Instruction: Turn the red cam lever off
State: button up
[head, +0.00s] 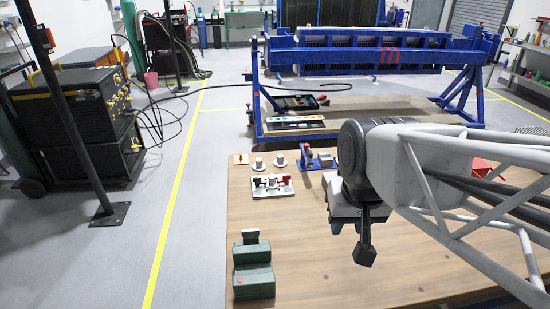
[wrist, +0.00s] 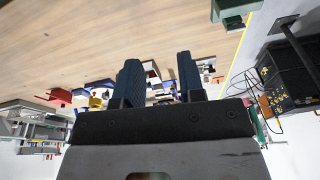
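A white base plate (head: 272,192) lies on the wooden table left of my arm, with a small red part (head: 284,180) at its right end and a dark part at its left. The red part looks like the red cam lever, but it is too small to tell its position. My gripper (head: 365,250) hangs over the table, to the right of the plate and nearer the camera, apart from it. In the wrist view my gripper (wrist: 158,68) shows two dark fingers spread apart with nothing held between them. Small fixtures behind the fingers are partly hidden there.
A blue fixture (head: 320,162) and two white round pieces (head: 259,163) stand behind the plate. A green stepped block (head: 253,270) sits at the table's left front. A red box (head: 481,167) is at the right, behind my arm. The middle wood surface is clear.

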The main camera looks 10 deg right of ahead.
jog(key=w+m+y, duration=0.1)
jog(key=w+m, duration=0.3)
jog(key=w, duration=0.8)
jog(key=m+g+y, duration=0.2)
jog(key=m+y, duration=0.1)
jog(key=m, duration=0.9)
send_near(284, 176)
jog(key=shift+w+f+m, duration=0.3)
jog(key=shift+f+m, duration=0.1)
jog(key=shift+f, duration=0.25)
jog(key=shift+a+f, duration=0.15)
jog(key=shift+x, duration=3.75)
jog(key=shift+s, duration=0.1)
grip_shut()
